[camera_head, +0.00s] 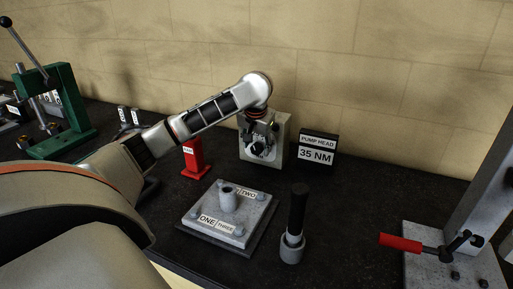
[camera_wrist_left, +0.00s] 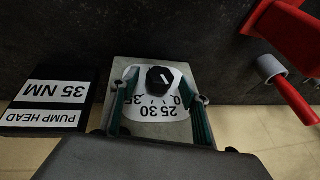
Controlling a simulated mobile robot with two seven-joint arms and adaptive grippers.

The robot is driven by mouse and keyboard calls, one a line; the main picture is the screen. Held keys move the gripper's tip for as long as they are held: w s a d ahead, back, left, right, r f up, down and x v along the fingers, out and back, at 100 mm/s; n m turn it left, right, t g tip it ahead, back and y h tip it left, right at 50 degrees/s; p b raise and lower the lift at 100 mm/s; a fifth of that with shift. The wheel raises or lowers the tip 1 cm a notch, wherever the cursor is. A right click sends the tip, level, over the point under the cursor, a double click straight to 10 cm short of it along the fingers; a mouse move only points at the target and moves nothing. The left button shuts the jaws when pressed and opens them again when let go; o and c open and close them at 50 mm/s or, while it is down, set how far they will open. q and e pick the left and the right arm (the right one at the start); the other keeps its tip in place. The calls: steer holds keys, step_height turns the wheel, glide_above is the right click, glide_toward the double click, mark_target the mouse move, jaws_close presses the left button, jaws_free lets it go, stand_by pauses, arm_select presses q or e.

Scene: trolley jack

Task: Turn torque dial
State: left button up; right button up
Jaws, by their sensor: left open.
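The torque dial is a black knob (camera_wrist_left: 160,79) on a white scale plate (camera_wrist_left: 156,113) marked 25, 30 and 35, fixed to a grey box (camera_head: 280,137). In the wrist view the picture is upside down, and a white mark shows on the knob. My left gripper (camera_head: 262,128) is at the front of the box in the head view. Its two fingers stand open on either side of the dial in the wrist view, with visible gaps to the knob. Part of the scale is hidden by the knob and fingers. My right gripper is not in view.
A black sign (camera_head: 317,148) reading PUMP HEAD 35 NM stands right of the box. A red block (camera_head: 195,158) stands left of it. A grey plate (camera_head: 228,215) and a black-handled tool (camera_head: 297,215) are in front. A red-handled stand (camera_head: 450,250) is at right.

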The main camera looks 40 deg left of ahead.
arm_select(q)
steer(key=shift+w+a+f, duration=0.2)
steer(key=shift+w+f, duration=0.05)
steer(key=shift+f, duration=0.35)
steer(key=c, duration=1.1)
